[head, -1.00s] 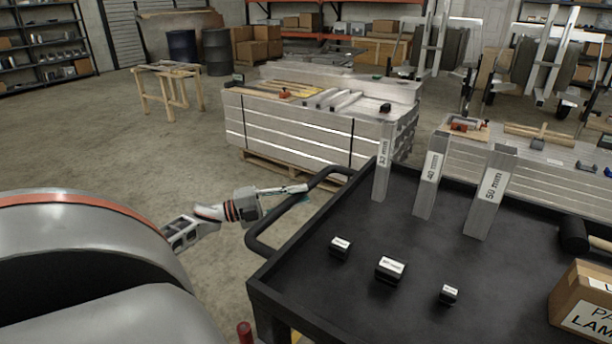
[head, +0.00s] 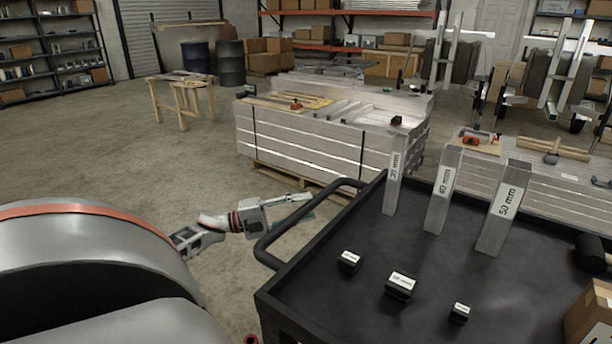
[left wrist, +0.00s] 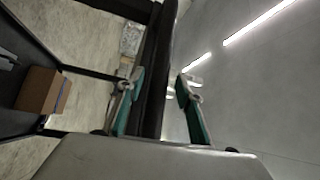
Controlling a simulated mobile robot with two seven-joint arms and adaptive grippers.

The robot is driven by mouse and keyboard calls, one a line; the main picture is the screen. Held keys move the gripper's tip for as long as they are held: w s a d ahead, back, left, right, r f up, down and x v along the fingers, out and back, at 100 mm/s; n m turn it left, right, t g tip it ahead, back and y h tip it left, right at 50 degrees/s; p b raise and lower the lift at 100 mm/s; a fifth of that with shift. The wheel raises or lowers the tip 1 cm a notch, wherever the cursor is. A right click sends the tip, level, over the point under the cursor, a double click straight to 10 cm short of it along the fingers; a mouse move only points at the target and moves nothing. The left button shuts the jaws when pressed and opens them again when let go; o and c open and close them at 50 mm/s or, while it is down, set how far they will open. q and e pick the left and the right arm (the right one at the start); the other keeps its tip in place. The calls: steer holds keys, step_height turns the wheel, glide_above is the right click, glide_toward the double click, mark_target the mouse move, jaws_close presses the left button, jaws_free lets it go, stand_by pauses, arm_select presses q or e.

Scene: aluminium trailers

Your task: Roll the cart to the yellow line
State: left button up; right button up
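The cart is a black-topped trolley (head: 420,290) at the lower right of the head view, with a black tubular handle (head: 270,238) on its left end. My left gripper (head: 306,206) is beside that handle, its fingers pointing right. In the left wrist view, the two teal-padded fingers (left wrist: 160,100) stand apart, and the dark handle bar (left wrist: 155,75) shows between them. I cannot tell whether either finger touches it. My right gripper is not in view. The yellow line is not seen in either view; the floor near the cart is mostly hidden.
The cart carries upright metal posts (head: 440,195), small black blocks (head: 400,285) and a cardboard box (head: 592,318). A strapped stack of aluminium profiles (head: 320,150) stands close behind the cart. A wooden trestle (head: 181,95) stands farther left. The floor (head: 100,150) at left is open.

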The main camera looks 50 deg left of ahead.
arm_select(q)
steer(key=v, duration=1.1)
steer(key=shift+a+r, duration=0.1)
